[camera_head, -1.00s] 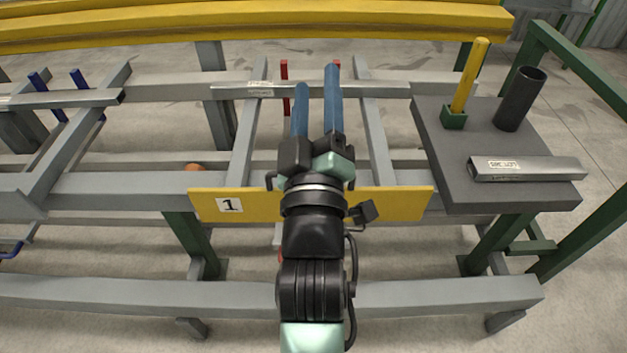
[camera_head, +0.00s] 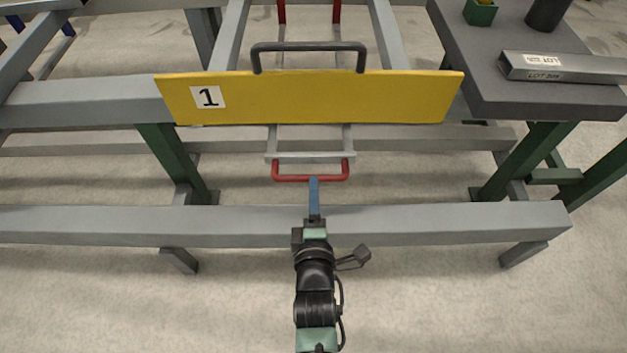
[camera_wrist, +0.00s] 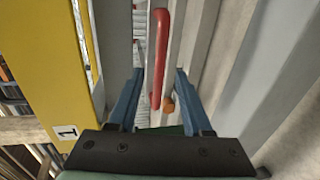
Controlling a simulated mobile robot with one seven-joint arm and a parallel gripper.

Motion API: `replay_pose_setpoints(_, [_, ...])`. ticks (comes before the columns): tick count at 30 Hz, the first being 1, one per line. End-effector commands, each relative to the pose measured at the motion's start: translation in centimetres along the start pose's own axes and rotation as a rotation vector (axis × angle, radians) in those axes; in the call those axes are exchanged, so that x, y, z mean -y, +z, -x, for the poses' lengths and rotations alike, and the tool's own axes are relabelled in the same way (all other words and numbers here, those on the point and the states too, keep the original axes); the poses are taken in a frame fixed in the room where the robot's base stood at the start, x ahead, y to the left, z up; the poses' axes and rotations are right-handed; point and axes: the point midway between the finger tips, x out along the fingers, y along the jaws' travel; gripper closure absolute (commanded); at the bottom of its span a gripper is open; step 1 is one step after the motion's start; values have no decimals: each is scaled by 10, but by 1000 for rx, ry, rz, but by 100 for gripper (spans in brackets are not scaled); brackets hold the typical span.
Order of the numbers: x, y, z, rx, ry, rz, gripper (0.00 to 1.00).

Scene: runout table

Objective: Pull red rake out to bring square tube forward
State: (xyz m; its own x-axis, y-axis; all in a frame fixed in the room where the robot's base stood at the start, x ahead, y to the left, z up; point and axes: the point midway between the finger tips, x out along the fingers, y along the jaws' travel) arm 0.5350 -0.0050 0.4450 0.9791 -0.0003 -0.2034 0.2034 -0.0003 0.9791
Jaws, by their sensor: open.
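The red rake's U-shaped handle (camera_head: 311,178) sits low in front of the yellow panel. Two grey bars run back from it under the panel, and red uprights (camera_head: 337,12) stand behind at the top edge. My gripper (camera_head: 314,180) is at the middle of the red handle, its blue fingers seen edge-on. In the wrist view the open gripper (camera_wrist: 157,72) has the red handle (camera_wrist: 158,55) between its fingers, with space on both sides. I cannot tell how deep the handle sits. The tube across the rails is outside the head view now.
A yellow panel (camera_head: 312,100) marked 1 with a dark handle (camera_head: 309,46) stands above the rake. A grey beam (camera_head: 430,222) runs low across the front. A side table (camera_head: 540,103) at right holds a labelled metal tube (camera_head: 590,69), a green holder (camera_head: 480,12) and a black cup (camera_head: 547,14).

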Motion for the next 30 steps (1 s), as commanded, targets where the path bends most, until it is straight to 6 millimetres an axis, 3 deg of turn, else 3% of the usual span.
replay_pose_setpoints(3, [3, -1, -24, -1, 3, 0, 50])
replay_pose_setpoints(9, [2, 0, -46, 0, 2, -2, 50])
replay_pose_setpoints(21, [0, 0, -54, 0, -1, -2, 50])
replay_pose_setpoints(23, [0, 0, -54, 0, -1, -1, 58])
replay_pose_setpoints(30, [0, 0, -53, 0, 0, -1, 100])
